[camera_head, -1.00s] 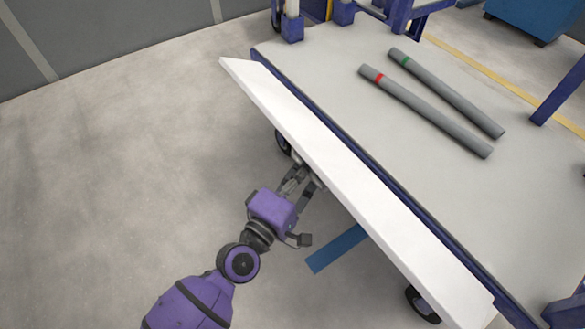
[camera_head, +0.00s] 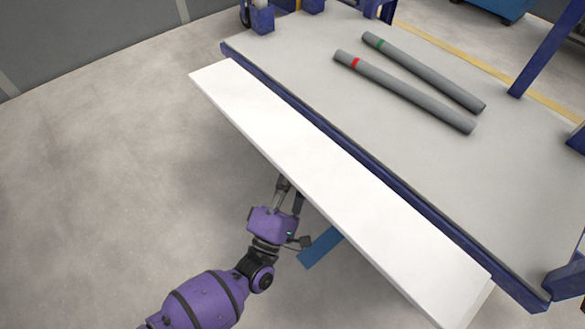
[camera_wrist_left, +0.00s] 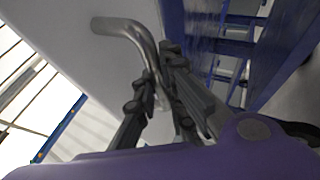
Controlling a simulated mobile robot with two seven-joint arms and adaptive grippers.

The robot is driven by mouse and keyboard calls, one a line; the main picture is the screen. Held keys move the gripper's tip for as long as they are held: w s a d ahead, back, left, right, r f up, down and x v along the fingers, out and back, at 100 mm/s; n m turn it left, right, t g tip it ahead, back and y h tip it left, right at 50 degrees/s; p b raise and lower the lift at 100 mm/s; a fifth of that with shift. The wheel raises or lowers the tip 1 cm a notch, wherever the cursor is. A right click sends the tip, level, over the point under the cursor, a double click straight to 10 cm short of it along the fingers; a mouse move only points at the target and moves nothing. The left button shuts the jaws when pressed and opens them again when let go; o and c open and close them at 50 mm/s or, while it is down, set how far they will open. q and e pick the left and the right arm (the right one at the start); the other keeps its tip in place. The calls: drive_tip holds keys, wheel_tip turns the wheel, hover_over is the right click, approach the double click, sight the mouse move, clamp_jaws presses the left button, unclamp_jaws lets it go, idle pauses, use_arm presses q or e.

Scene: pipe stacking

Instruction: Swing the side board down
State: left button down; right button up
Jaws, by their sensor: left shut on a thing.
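The white side board (camera_head: 330,178) runs along the near long edge of the cart bed and leans outward from it, its broad face visible from above. My left gripper (camera_head: 289,186) reaches under the board's outer edge, so its fingertips are partly hidden in the head view. In the left wrist view, the gripper (camera_wrist_left: 158,88) is shut on a bent metal handle (camera_wrist_left: 128,30) fixed to the board's underside (camera_wrist_left: 78,45). My right gripper is not in view.
Two grey pipes lie side by side on the cart bed (camera_head: 300,75), one with a red band (camera_head: 410,95) and one with a green band (camera_head: 430,75). Blue posts (camera_head: 548,50) stand at the cart's corners. The floor (camera_head: 100,190) left of the board is clear.

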use_arm(q)
drive_tip(key=shift+w+f+t, duration=0.2)
drive_tip(key=shift+t, duration=0.3)
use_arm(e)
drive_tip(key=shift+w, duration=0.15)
use_arm(q)
drive_tip(key=c, duration=1.8)
unclamp_jaws()
drive_tip(key=shift+s, duration=0.1)
drive_tip(key=shift+c, duration=0.2)
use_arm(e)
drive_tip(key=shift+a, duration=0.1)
use_arm(q)
drive_tip(key=shift+f, duration=0.1)
drive_tip(key=v, duration=1.2)
